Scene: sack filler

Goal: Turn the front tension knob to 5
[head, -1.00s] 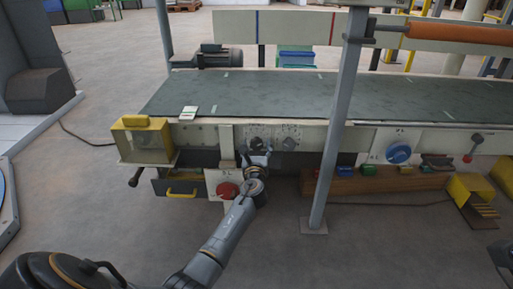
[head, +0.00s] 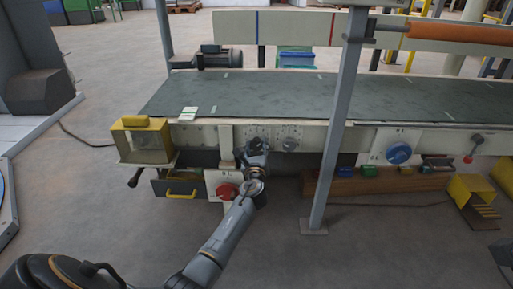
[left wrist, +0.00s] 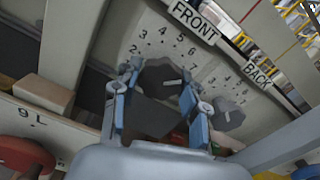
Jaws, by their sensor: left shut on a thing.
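The front tension knob (left wrist: 160,74) is dark grey, on a pale dial panel under the FRONT label (left wrist: 195,20). Printed numbers curve around it, with 5 (left wrist: 179,38) above it. My left gripper (left wrist: 160,85) is shut on this knob, one finger on each side; it also shows in the head view (head: 255,146), against the machine's front. A short white mark shows on the knob's lower right, but I cannot read its setting surely. The back knob (left wrist: 228,114) sits apart to the right and also shows in the head view (head: 290,143).
A red knob (head: 227,191) and an open drawer with a yellow handle (head: 181,194) are left of my arm. A grey post (head: 335,130) stands to the right. The conveyor belt (head: 260,95) runs above.

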